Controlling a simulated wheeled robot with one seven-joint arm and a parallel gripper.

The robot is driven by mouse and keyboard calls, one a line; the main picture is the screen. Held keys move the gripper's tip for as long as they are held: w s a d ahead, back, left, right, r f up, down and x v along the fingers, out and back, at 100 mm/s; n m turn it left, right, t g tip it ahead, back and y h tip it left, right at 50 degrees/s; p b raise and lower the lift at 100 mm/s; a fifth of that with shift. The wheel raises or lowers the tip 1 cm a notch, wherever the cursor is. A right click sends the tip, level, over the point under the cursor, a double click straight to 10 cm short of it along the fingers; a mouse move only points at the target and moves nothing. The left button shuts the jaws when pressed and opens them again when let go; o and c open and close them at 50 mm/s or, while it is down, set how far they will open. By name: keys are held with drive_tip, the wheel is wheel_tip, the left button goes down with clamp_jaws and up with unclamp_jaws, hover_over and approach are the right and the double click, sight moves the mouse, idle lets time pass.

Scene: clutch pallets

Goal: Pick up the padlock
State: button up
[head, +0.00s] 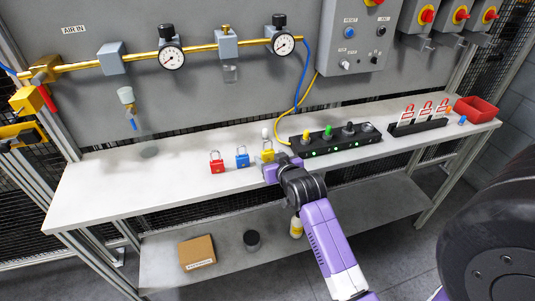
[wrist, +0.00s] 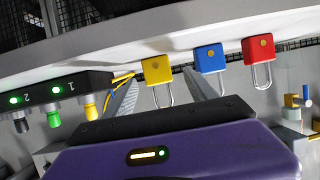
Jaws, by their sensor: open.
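Three padlocks stand in a row on the white bench: a red one (head: 217,168), a blue one (head: 242,161) and a yellow one (head: 267,156). In the wrist view, which is upside down, the yellow padlock (wrist: 157,70), blue padlock (wrist: 210,58) and red padlock (wrist: 257,51) show with their shackles pointing down the picture. My gripper (head: 272,171) is at the yellow padlock and partly hides its lower part in the head view. In the wrist view its two fingers (wrist: 160,78) are apart, one on each side of the yellow padlock, with nothing held. Contact cannot be told.
A black block with coloured knobs and green lights (head: 335,140) stands just right of my gripper. A tag rack (head: 418,127) and red bin (head: 477,111) are farther right. A lower shelf holds a cardboard box (head: 197,252). The bench's left part is mostly clear.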

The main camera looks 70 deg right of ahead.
sight(269, 155)
drive_tip(key=shift+p+x, duration=0.4)
drive_tip(key=shift+x, duration=1.85)
drive_tip(key=shift+s+d, duration=0.1)
clamp_jaws()
drive_tip(key=shift+r, duration=0.1)
wheel_tip(269, 155, up, 20)
drive_tip(key=shift+b, duration=0.3)
